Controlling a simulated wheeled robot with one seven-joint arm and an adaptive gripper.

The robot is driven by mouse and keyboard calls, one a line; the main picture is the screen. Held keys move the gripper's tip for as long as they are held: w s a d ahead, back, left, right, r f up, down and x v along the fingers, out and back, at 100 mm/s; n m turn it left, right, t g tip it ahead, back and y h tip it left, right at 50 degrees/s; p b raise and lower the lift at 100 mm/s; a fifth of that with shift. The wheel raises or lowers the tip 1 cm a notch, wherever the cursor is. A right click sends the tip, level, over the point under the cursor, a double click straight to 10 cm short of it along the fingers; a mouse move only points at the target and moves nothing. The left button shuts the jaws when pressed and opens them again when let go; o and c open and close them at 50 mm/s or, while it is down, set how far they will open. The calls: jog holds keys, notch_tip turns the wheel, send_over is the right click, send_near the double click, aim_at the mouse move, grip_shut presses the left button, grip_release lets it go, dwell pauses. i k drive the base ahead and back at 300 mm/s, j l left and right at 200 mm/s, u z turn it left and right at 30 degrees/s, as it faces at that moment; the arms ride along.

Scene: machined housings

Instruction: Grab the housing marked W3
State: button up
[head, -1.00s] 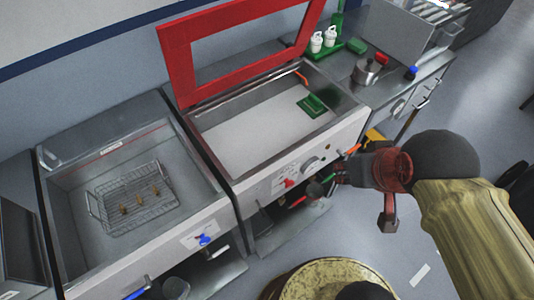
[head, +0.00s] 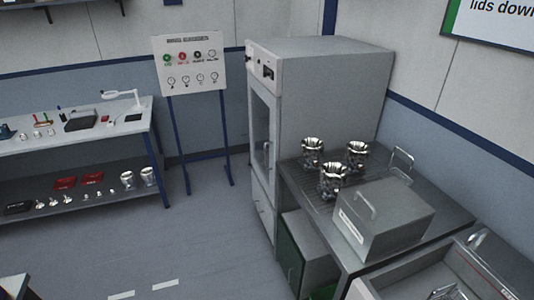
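Three shiny machined metal housings stand upright on the ribbed top of a steel bench in the head view: one at the back left (head: 312,152), one at the back right (head: 357,154) and one in front (head: 332,180). No W3 mark can be read on any of them at this size. My gripper is not in view.
A lidded steel box (head: 384,218) with a handle stands right of the housings. A tall grey cabinet (head: 320,75) rises behind the bench (head: 452,212). A workbench (head: 70,145) with small parts stands far left. The floor (head: 190,245) between is largely clear.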

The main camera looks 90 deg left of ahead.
aim_at(312, 149)
jog(key=u, duration=2.7)
jog(key=i+j, duration=0.25)
jog(key=j, duration=0.2)
jog(key=i+j, duration=0.3)
jog(key=i+j+z, duration=0.1)
jog(key=i+j, duration=0.15)
jog(key=j, duration=0.3)
jog(key=i+j, duration=0.35)
jog(key=i, duration=0.2)
jog(key=i+j, duration=0.3)
jog(key=i, duration=0.25)
jog(key=i+l+z, duration=0.1)
jog(key=i+l, duration=0.75)
